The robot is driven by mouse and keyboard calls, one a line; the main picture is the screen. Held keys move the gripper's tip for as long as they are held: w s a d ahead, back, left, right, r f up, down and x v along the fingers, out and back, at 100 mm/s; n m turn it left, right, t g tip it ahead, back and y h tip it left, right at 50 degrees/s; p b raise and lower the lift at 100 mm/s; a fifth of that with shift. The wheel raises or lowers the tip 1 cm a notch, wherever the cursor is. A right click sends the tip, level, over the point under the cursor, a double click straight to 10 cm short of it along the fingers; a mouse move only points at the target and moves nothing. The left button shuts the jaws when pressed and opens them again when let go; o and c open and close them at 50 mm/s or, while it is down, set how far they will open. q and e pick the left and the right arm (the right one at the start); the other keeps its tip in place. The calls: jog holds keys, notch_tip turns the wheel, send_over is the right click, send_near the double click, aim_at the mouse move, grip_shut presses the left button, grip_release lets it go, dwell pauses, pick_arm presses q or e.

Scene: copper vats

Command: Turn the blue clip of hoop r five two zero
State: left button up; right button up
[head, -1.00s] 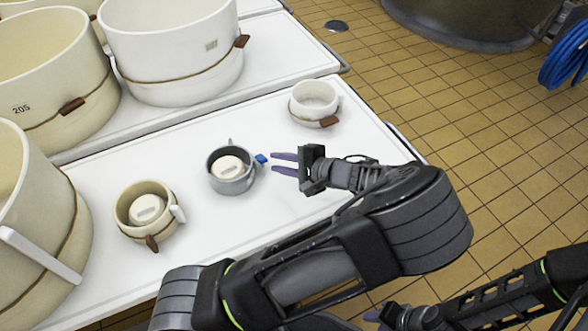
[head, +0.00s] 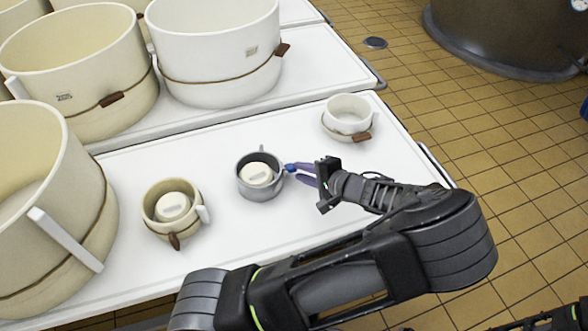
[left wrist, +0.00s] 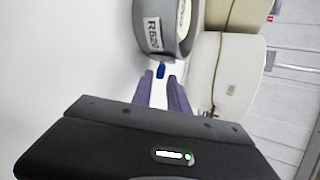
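The small grey hoop (head: 246,187) stands on the white table around a cream round block (head: 257,172). Its blue clip (head: 290,168) sticks out on its right side. In the left wrist view the grey hoop (left wrist: 143,37) bears a label that seems to read R520, and the blue clip (left wrist: 160,70) points toward me. My left gripper (head: 297,172) is at the clip, its two purple fingers apart on either side of it. In the left wrist view a gap shows between the fingertips (left wrist: 161,79). My right gripper is out of view.
A small cream hoop (head: 160,223) stands to the left and a small white hoop (head: 348,124) to the upper right, both with brown clips. Large cream and white hoops (head: 215,60) stand behind. The white table (head: 330,230) is clear in front. Tiled floor lies to the right.

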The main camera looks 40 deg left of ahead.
aim_at(290, 168)
pick_arm(q)
jog(key=shift+x, duration=1.95)
grip_shut()
